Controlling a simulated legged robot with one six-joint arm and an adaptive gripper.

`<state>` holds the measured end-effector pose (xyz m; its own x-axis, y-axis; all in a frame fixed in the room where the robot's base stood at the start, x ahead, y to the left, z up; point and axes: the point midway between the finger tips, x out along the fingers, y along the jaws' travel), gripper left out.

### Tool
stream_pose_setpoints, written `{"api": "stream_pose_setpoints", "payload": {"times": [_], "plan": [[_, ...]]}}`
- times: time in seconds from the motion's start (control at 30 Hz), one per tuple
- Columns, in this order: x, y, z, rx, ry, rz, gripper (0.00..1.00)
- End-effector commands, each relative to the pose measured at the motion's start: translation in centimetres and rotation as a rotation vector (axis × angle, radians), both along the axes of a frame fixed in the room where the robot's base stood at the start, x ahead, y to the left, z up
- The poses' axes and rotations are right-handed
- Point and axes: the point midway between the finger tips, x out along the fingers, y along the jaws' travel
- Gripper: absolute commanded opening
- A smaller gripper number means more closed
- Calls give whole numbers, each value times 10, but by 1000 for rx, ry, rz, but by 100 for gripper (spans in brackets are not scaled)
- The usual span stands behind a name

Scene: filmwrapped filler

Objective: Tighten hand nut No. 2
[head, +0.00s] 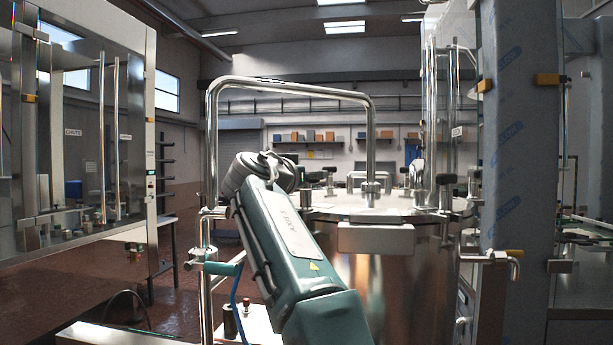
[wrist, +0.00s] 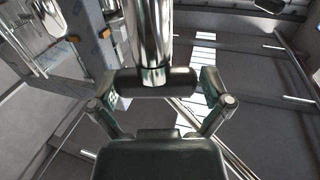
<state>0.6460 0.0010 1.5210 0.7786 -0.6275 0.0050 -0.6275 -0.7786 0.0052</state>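A steel tank (head: 370,270) with a round lid (head: 390,212) stands at centre right in the head view. In the wrist view, a dark crossbar (wrist: 150,84) on a thick chrome post (wrist: 152,35) lies between the fingers of my gripper (wrist: 160,88). The fingers are spread wide, one at each end of the bar. A small gap shows at the right end; contact at the left is unclear. My arm hides the gripper in the head view.
A tall chrome pipe frame (head: 290,90) arches over the tank's left side. A film-wrapped column (head: 510,150) stands close on the right. A glazed machine cabinet (head: 80,150) fills the left.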

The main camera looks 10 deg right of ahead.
Motion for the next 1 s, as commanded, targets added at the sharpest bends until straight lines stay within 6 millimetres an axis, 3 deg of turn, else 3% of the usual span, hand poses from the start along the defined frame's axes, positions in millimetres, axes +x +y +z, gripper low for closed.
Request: {"api": "stream_pose_setpoints", "payload": {"times": [0.37,1.0], "plan": [[-6,4,0,1,0,0,100],[-85,74,-2,-2,1,3,100]]}}
